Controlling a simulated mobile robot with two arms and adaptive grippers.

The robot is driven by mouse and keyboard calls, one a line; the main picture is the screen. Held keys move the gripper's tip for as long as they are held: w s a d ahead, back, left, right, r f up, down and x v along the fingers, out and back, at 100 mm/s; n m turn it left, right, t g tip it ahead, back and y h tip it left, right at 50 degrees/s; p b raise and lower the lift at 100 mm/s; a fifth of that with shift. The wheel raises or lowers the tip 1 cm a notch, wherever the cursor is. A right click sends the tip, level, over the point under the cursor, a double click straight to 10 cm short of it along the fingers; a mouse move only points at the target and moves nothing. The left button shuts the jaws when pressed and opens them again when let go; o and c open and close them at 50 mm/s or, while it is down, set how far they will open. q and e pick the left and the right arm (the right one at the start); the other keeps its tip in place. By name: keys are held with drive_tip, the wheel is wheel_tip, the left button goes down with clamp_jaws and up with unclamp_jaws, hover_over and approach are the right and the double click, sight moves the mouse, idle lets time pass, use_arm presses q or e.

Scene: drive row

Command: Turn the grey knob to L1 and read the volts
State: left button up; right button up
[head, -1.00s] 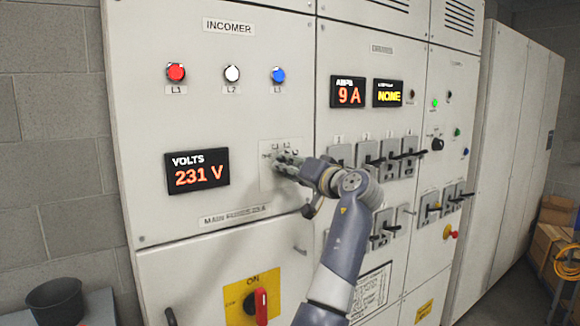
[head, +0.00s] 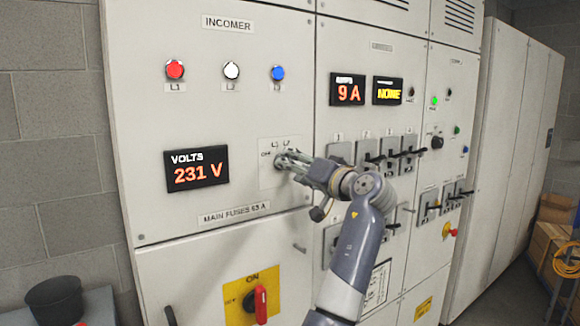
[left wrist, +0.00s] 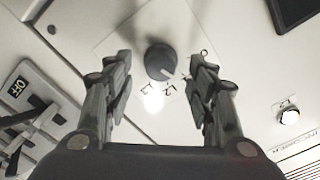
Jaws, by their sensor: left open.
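The grey knob (left wrist: 160,62) is a round dark knob on a pale plate (head: 267,178) of the incomer panel. In the left wrist view its white mark points down and slightly right, roughly toward the L2 label (left wrist: 170,90). My left gripper (left wrist: 160,88) is open, with one finger on each side of the knob and gaps showing. In the head view the left gripper (head: 290,160) hides most of the knob. The VOLTS display (head: 196,169) reads 231 V. My right gripper is in neither view.
Red (head: 175,70), white (head: 232,71) and blue (head: 278,73) lamps sit above the display. A red switch handle (head: 261,304) on a yellow plate sits below. Black-handled switches (head: 368,156) stand to the right, near my arm. A dark bucket (head: 56,300) stands at lower left.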

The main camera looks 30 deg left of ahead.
use_arm(q)
drive_tip(key=v, duration=0.9)
